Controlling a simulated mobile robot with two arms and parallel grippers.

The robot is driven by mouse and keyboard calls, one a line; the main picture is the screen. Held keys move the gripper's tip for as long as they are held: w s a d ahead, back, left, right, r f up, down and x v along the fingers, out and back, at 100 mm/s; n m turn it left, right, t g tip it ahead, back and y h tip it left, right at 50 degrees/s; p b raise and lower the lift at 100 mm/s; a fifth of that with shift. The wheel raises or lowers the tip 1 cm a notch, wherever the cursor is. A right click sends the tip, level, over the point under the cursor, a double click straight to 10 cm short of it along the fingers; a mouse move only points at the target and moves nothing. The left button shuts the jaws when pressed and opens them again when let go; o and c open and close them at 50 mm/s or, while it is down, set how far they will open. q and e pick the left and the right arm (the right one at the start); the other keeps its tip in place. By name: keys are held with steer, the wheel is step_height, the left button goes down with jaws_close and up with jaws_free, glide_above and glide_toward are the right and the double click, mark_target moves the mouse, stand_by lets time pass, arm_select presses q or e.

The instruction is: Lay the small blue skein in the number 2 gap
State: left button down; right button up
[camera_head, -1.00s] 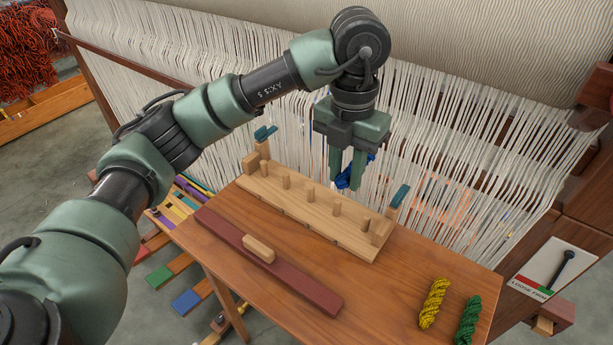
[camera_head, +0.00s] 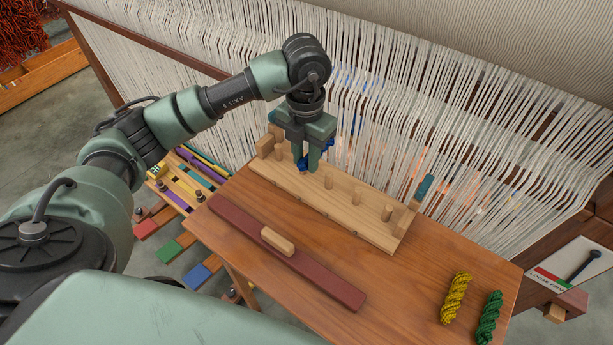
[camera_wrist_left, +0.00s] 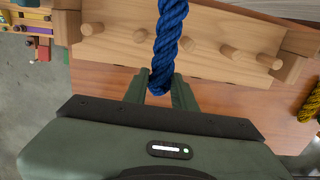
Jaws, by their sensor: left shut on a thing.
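The small blue skein (camera_head: 304,163) hangs from my left gripper (camera_head: 307,168), which is shut on it over the left part of the pegged wooden rack (camera_head: 345,210). In the left wrist view the twisted blue skein (camera_wrist_left: 168,40) runs from between the fingers (camera_wrist_left: 160,90) across the rack (camera_wrist_left: 110,48). There it appears between two upright pegs, the second and third from the left in that view. I cannot tell whether it touches the rack or hangs just above. The gap numbers cannot be read. My right gripper is not in view.
A yellow skein (camera_head: 455,298) and a green skein (camera_head: 488,318) lie at the table's right. A dark red bar with a wooden handle (camera_head: 277,240) lies in front of the rack. White warp threads (camera_head: 440,120) rise close behind it. The table (camera_head: 400,290) is bare between.

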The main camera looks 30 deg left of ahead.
mark_target(306, 190)
arm_select(q)
step_height(306, 190, down, 4)
steer(key=shift+r, duration=0.1)
step_height(306, 190, down, 4)
steer(key=shift+p, duration=0.7)
steer(key=shift+f, duration=0.2)
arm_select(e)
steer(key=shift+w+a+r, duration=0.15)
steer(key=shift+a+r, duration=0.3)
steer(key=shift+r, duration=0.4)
arm_select(q)
steer(key=shift+f, duration=0.25)
steer(key=c, duration=1.1)
jaws_free()
steer(key=shift+r, duration=0.1)
steer(key=shift+c, duration=0.2)
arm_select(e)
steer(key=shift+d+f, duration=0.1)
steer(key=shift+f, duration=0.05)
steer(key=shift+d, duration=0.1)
